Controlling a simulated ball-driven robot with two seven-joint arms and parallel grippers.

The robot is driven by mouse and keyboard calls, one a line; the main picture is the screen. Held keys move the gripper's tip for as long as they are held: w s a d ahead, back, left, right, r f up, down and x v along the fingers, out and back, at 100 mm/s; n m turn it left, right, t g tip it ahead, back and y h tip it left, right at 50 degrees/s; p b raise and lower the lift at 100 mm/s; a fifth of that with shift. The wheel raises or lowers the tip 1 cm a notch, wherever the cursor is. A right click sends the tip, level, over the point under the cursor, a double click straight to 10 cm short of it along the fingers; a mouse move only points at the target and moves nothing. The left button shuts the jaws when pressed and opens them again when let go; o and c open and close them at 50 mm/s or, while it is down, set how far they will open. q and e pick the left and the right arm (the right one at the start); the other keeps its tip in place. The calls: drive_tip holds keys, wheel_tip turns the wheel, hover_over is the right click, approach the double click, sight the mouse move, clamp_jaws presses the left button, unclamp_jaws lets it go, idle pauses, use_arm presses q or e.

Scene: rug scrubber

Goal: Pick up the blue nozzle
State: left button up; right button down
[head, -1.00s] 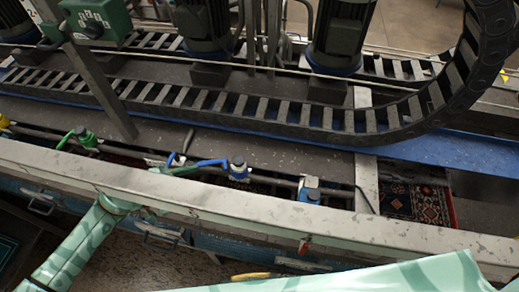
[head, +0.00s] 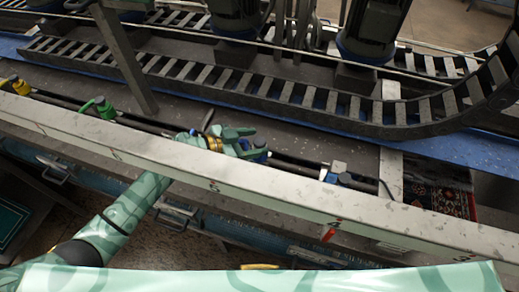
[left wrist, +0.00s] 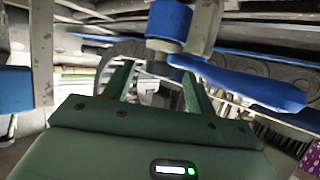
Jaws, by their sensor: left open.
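A blue nozzle (head: 257,154) sits on the dark pipe behind the pale beam, partly hidden by my left gripper in the head view. In the left wrist view, a blue cylindrical part (left wrist: 168,22) and a long blue lever (left wrist: 245,82) show close beyond the fingers, above and to the right. My left gripper (head: 246,140) is open at the left side of the nozzle, with its fingers pointing right. The left wrist view shows its two green fingers (left wrist: 156,78) apart with nothing held between them. I cannot tell whether a finger touches the nozzle. My right gripper is not in view.
Another blue fitting (head: 336,175) is farther right on the pipe. A green valve (head: 100,107) and a yellow one (head: 15,86) are at left. The long pale beam (head: 270,199) runs in front, under my left arm. A black cable chain (head: 270,98) lies behind.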

use_arm(q)
drive_tip(key=c, duration=1.1)
drive_tip(key=shift+r, duration=0.15)
